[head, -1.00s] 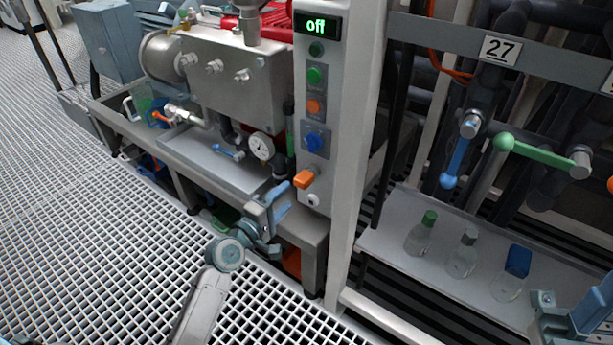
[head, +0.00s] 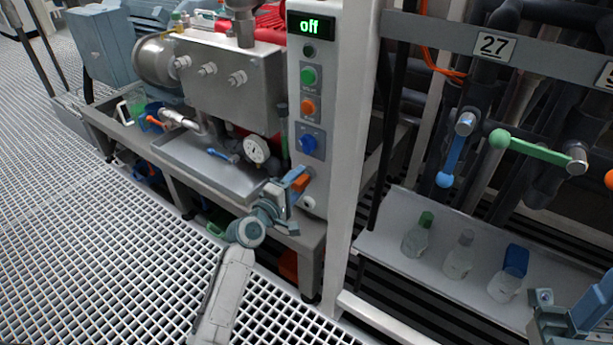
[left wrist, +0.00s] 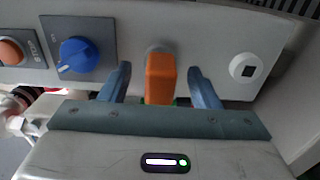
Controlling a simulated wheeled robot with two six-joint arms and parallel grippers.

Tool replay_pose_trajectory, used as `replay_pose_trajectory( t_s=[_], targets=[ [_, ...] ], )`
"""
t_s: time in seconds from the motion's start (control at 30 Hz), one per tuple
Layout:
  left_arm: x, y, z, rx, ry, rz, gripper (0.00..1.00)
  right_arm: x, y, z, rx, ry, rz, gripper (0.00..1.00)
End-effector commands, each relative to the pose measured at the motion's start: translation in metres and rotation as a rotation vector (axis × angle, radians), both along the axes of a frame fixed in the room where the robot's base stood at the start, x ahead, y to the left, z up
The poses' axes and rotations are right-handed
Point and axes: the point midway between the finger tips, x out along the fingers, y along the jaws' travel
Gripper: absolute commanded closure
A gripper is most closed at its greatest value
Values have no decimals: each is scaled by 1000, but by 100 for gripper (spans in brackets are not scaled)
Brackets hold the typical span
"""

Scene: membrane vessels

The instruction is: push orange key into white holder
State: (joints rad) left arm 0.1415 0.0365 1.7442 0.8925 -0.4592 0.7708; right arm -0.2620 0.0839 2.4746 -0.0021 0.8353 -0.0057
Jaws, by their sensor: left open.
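The orange key (head: 301,183) sits at the white control panel (head: 328,120), low on its front below the blue knob. It also shows in the left wrist view (left wrist: 160,78), in front of a grey round socket (left wrist: 158,48) on the panel. My left gripper (head: 294,186) is open, with one blue finger on each side of the key. In the left wrist view a gap shows between the key and each finger (left wrist: 160,84). My right gripper (head: 572,318) is at the lower right edge of the head view, only partly in the picture.
The blue knob (head: 309,143) and a white square-holed socket (left wrist: 243,67) flank the key on the panel. A pressure gauge (head: 257,149) and metal tray (head: 205,165) are to the left. Bottles stand on a shelf (head: 390,238) at right. The panel display reads "off".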

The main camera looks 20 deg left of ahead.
Motion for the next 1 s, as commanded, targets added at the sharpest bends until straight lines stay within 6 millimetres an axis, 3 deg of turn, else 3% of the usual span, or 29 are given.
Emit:
replay_pose_trajectory(
  t_s=[0.2,1.0],
  targets=[
    [9,-3,0,0,0,-1,44,0,0,2,5,-10,-1,64],
    [9,-3,0,0,1,-1,44,0,0,1,-1,2,1,64]
  ],
)
